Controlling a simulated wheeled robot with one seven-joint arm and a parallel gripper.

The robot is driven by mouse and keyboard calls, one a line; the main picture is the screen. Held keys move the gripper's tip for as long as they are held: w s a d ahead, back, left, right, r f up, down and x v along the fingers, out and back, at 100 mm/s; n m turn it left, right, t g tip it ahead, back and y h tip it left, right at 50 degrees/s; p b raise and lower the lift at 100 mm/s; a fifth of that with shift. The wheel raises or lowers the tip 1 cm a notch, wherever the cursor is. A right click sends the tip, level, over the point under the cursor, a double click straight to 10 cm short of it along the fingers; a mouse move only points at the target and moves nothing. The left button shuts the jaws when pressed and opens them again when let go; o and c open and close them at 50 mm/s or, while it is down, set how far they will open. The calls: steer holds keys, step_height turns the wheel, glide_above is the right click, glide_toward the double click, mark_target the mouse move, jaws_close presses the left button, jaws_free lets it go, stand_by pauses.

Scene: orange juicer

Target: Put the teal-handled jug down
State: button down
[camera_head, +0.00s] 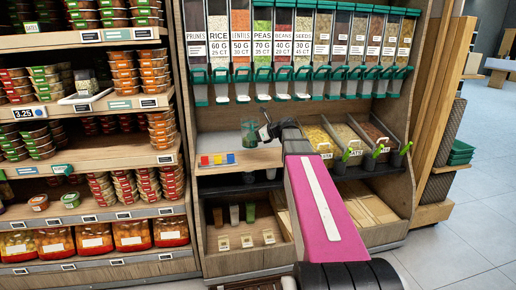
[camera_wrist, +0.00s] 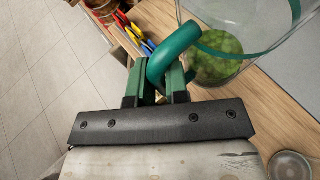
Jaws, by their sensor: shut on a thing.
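The teal-handled jug (camera_head: 249,135) is a clear vessel with a teal rim band and green contents in the bottom. It is over the wooden counter at the middle of the dispenser stand, upright in the head view. My gripper (camera_head: 268,131) is at its right side. In the wrist view, my gripper (camera_wrist: 160,88) is shut on the jug's curved teal handle, with the clear body (camera_wrist: 265,48) to the right. I cannot tell whether the jug's base touches the counter (camera_head: 215,164).
Red, yellow and blue items (camera_head: 217,159) lie at the counter's front left. A row of food dispensers (camera_head: 300,85) hangs above. Open bins (camera_head: 345,140) stand to the right. A small round dish (camera_wrist: 290,165) is near the wrist. Stocked shelves (camera_head: 85,105) fill the left.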

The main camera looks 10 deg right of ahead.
steer(key=shift+w+d+f, duration=0.5)
steer(key=shift+d+f, duration=0.15)
steer(key=shift+f, duration=0.5)
steer(key=shift+w+d+f, duration=0.45)
steer(key=shift+d+f, duration=0.15)
steer(key=shift+f, duration=0.5)
steer(key=shift+w+d+f, duration=0.5)
steer(key=shift+d+f, duration=0.15)
steer(key=shift+f, duration=0.5)
steer(key=shift+f, duration=0.15)
steer(key=c, duration=1.1)
jaws_free()
